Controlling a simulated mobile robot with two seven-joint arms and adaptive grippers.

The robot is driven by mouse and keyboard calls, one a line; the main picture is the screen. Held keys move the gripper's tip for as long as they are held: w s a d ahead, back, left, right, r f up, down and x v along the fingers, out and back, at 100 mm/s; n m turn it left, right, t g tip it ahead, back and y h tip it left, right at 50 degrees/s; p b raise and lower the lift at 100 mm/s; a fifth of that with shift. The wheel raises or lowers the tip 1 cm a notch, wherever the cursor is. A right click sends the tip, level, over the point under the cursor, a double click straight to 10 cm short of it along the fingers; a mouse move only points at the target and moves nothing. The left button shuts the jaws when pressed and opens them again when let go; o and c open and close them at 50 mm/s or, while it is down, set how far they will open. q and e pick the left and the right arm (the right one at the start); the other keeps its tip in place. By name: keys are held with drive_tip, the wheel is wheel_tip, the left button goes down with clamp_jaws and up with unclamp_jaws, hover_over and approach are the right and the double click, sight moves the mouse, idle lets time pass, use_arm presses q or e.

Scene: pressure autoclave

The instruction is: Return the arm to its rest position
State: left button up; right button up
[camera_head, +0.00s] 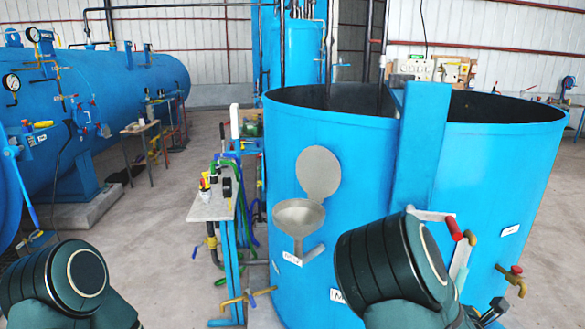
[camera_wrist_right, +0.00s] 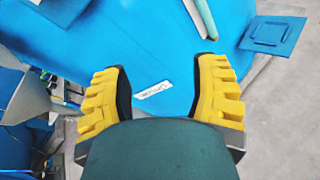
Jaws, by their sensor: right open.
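My right gripper (camera_wrist_right: 161,68) shows in the right wrist view with its two yellow, ridged fingers wide apart. Nothing is between them. Behind the fingers is the blue wall of the large round tank (camera_head: 330,170), with a small white label (camera_wrist_right: 153,90) on it. In the head view my right arm (camera_head: 395,265) is bent in front of the tank at the lower right, and it hides part of the tank's front. My left arm (camera_head: 65,280) shows at the lower left; its gripper is out of view.
A metal funnel with a raised round lid (camera_head: 318,172) sticks out of the tank's front. A red-tipped lever (camera_head: 454,228) and a brass valve (camera_head: 514,278) are close to my right arm. A small table (camera_head: 212,205) stands left of the tank. Floor is free at left centre.

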drive_tip(key=s+a+f+m+g+y, duration=0.2)
drive_tip(key=s+a+f+m+g, duration=0.25)
drive_tip(key=f+m, duration=0.5)
drive_tip(key=s+a+f+m+g+y, duration=0.25)
drive_tip(key=s+a+f+m, duration=0.3)
drive_tip(key=f, duration=0.65)
drive_tip(key=s+a+m+g+y, duration=0.1)
drive_tip(key=s+a+m, duration=0.2)
drive_tip(key=a, duration=0.3)
drive_tip(key=s+a+f+m+g+y, duration=0.1)
drive_tip(key=s+a+m+g+y, duration=0.1)
drive_tip(key=a+m, duration=0.3)
drive_tip(key=s+a+f+m+g+y, duration=0.1)
drive_tip(key=s+a+m, duration=0.3)
drive_tip(key=a, duration=0.4)
drive_tip(key=shift+m+g+y, duration=0.4)
drive_tip(key=shift+g+y, duration=0.15)
drive_tip(key=shift+g, duration=0.05)
drive_tip(key=shift+a, duration=0.1)
